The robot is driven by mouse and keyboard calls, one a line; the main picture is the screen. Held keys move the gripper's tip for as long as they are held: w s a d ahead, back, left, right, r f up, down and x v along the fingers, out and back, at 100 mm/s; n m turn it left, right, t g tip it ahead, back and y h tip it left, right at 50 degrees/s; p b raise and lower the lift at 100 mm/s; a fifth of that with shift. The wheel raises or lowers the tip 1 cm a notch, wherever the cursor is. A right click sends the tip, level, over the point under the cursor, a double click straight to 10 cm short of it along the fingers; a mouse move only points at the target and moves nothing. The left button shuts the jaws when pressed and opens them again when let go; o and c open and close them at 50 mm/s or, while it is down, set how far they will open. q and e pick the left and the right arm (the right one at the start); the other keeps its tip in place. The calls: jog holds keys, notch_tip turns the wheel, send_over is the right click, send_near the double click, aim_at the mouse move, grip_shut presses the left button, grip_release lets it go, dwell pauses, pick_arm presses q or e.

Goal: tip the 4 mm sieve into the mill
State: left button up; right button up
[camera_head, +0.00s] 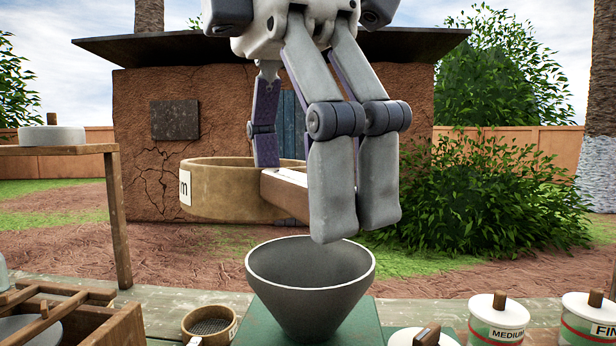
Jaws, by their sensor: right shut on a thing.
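My right gripper (305,185) comes down from the top of the camera_head view. It is shut on the handle of a round wooden sieve (225,205). The sieve is held in the air, about level, with a white label ending in "m" at its left side. The rest of the label is out of sight. The mill's grey funnel-shaped hopper (310,305) stands below the gripper, with the sieve above and to its left. The inside of the sieve is hidden by its wall. My left gripper is not in view.
A small round sieve (210,322) sits on the bench left of the hopper. A wooden crate (120,325) is at the lower left. Lidded jars labelled "MEDIUM" (497,318) and "FIN" (588,315) stand at the right.

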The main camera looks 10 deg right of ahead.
jog(key=shift+f+y, duration=0.25)
jog(key=shift+y, duration=0.45)
jog(key=y, duration=0.1)
jog(key=f+g+y, duration=0.1)
jog(key=y, duration=0.1)
jog(key=shift+d+f, duration=0.1)
jog(key=shift+d, duration=0.1)
jog(key=y, duration=0.1)
jog(key=f+g+y, duration=0.1)
jog(key=shift+w+d+f+y, duration=0.1)
jog(key=shift+w+d+y, duration=0.05)
jog(key=shift+d+y, duration=0.2)
jog(key=shift+w+d+f+g+y, duration=0.15)
jog(key=shift+d+g+y, duration=0.35)
jog(key=shift+y, duration=0.9)
jog(key=shift+w+d+g+y, duration=0.25)
jog(key=shift+d+y, duration=0.3)
jog(key=shift+y, duration=0.8)
jog(key=shift+w+d+f+g+y, duration=0.1)
jog(key=shift+d+g+y, duration=0.4)
jog(key=shift+y, duration=0.9)
jog(key=shift+r, duration=0.1)
